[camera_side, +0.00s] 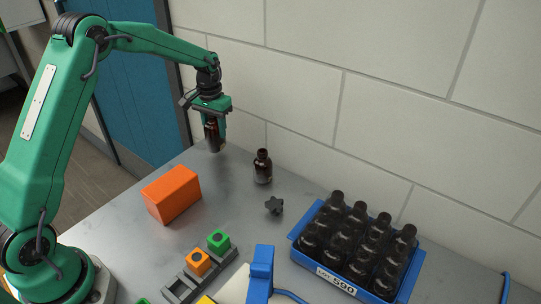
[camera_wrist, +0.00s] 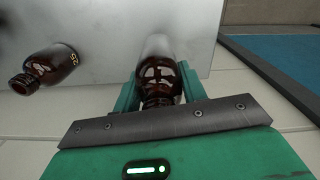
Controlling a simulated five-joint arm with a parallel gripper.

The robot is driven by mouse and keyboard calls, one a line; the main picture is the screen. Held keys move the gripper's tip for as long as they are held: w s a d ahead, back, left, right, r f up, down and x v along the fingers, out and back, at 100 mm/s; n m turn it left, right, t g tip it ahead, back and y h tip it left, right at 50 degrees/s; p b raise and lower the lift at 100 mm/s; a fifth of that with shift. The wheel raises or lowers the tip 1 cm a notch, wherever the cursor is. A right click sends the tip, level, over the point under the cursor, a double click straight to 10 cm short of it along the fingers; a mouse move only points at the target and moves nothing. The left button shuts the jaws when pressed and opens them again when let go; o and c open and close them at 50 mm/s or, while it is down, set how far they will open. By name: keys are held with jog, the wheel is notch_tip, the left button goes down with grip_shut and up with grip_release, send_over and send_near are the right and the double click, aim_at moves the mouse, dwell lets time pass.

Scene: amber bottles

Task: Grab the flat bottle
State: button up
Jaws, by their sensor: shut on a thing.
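A dark amber bottle (camera_side: 212,134) is between the fingers of my gripper (camera_side: 213,122), which points down near the far left corner of the table. In the wrist view the same bottle (camera_wrist: 158,78) sits between the two green fingers of my gripper (camera_wrist: 158,88), which are shut on it. It looks upright, with its neck towards the palm. I cannot tell whether its base touches the table. A second amber bottle (camera_side: 263,167) stands apart to the right, and it also shows at the left of the wrist view (camera_wrist: 45,70).
An orange block (camera_side: 172,194) lies left of centre. A blue crate (camera_side: 340,285) full of dark bottles stands at the right. A grey rack (camera_side: 177,287) with coloured cubes is in front. A wall runs behind.

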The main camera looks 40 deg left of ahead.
jog(key=shift+r, duration=0.9)
jog(key=s+d+r, duration=0.4)
jog(key=d+r, duration=0.2)
jog(key=d, duration=0.5)
jog(key=shift+r, duration=0.4)
jog(key=shift+s+r, duration=0.1)
